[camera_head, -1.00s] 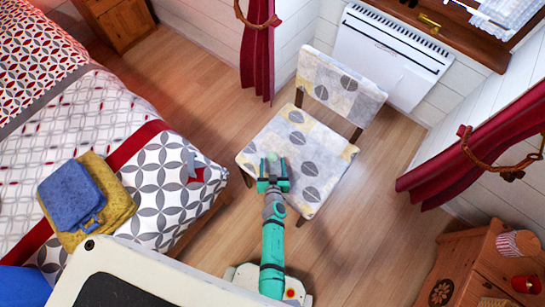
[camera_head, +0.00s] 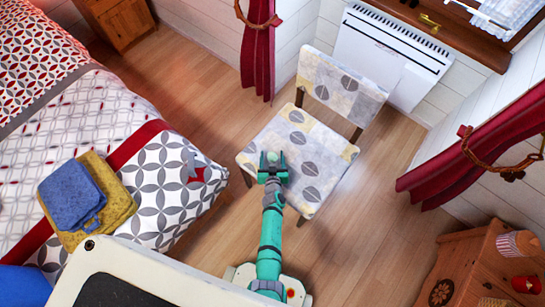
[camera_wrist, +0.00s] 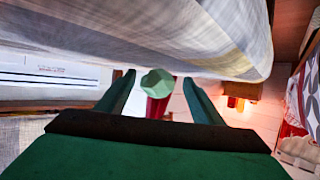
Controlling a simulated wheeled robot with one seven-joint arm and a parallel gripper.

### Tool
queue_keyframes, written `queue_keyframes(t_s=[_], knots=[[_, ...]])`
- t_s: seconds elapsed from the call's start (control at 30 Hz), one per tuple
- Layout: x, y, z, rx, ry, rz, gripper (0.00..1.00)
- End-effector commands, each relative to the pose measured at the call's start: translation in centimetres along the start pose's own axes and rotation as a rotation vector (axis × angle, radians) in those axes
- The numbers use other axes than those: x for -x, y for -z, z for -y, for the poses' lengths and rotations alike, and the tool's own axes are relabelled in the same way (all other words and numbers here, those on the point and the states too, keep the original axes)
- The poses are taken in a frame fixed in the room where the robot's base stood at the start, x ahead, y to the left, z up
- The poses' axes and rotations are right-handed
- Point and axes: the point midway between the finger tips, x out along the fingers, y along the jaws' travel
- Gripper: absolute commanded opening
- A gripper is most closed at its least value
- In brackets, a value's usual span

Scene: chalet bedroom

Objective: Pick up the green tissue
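The green tissue (camera_head: 271,157) is a small pale green lump at the left part of the patterned chair (camera_head: 316,166) seat. In the wrist view the tissue (camera_wrist: 157,83) shows between the two fingers, with a gap on each side. My gripper (camera_head: 272,161) is open, and its fingers reach to either side of the tissue from the near side. In the wrist view my gripper (camera_wrist: 160,92) shows both green fingers spread. I cannot tell whether the tissue touches the seat, as its underside is not clear.
The chair's backrest (camera_head: 341,88) rises behind the seat, near a white heater (camera_head: 388,58). A bed (camera_head: 150,150) with folded blue and yellow cloths (camera_head: 85,200) is at the left. A red curtain (camera_head: 470,155) and a wooden cabinet (camera_head: 480,265) are at the right. Bare floor surrounds the chair.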

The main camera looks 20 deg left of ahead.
Motion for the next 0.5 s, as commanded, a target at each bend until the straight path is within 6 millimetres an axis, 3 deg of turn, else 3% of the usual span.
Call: queue_keyframes(t_s=[0.03,0.17,0.5], knots=[[0.01,0.0,-0.04,0.0,-0.001,0.0,0.51],[0.02,0.0,-0.16,-0.001,-0.003,0.0,0.2],[0.04,-0.02,-0.27,-0.002,-0.004,0.0,0.2]])
